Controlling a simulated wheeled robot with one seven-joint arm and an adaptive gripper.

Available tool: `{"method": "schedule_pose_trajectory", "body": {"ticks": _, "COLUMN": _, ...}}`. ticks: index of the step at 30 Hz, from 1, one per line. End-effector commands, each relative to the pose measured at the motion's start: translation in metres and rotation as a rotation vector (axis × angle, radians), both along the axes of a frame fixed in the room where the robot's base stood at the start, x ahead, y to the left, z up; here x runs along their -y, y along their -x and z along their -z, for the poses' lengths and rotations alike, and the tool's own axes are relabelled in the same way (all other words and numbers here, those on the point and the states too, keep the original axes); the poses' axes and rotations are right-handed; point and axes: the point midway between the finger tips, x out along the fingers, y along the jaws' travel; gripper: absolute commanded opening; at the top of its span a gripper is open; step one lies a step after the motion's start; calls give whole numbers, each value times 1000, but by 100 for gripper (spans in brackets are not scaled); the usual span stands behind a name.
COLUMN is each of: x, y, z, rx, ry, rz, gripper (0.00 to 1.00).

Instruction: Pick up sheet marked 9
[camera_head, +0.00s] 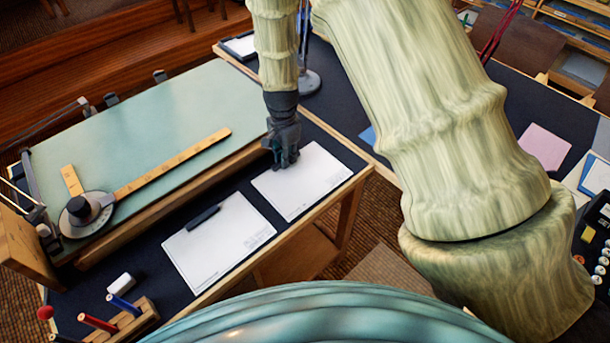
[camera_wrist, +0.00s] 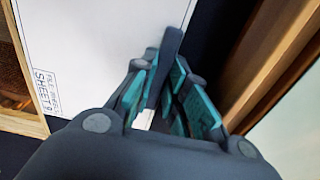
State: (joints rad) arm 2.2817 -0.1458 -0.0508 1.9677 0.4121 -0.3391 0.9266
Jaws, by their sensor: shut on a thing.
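The sheet marked 9 (camera_head: 305,184) is white and lies flat along the black desk strip in the head view; I cannot tell whether any of it is raised. Its printed "SHEET 9" label shows at the left of the wrist view, on the white sheet (camera_wrist: 105,45). My gripper (camera_head: 284,160) points down at the sheet's upper left edge. In the wrist view my gripper (camera_wrist: 165,85) has its teal-padded fingers closed around a dark bar (camera_wrist: 172,45) at the sheet's edge. The fingers hide part of the bar and the edge.
Another white sheet (camera_head: 222,245) with a dark bar (camera_head: 203,218) lies to the left, apart from it. A pale green drafting board (camera_head: 170,125) with a yellow ruler (camera_head: 175,160) stands behind. A wooden pen rack (camera_head: 130,322) is at lower left. The desk's front wooden edge is close.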

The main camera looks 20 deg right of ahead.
Motion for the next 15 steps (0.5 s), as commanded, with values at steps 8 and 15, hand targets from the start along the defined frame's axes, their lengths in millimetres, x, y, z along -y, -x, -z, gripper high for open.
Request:
{"method": "schedule_pose_trajectory", "body": {"ticks": 8, "x": 0, "y": 0, "z": -7, "rx": 0, "ry": 0, "rz": 0, "gripper": 0}}
{"method": "schedule_pose_trajectory", "body": {"ticks": 15, "x": 0, "y": 0, "z": -9, "rx": 0, "ry": 0, "rz": 0, "gripper": 0}}
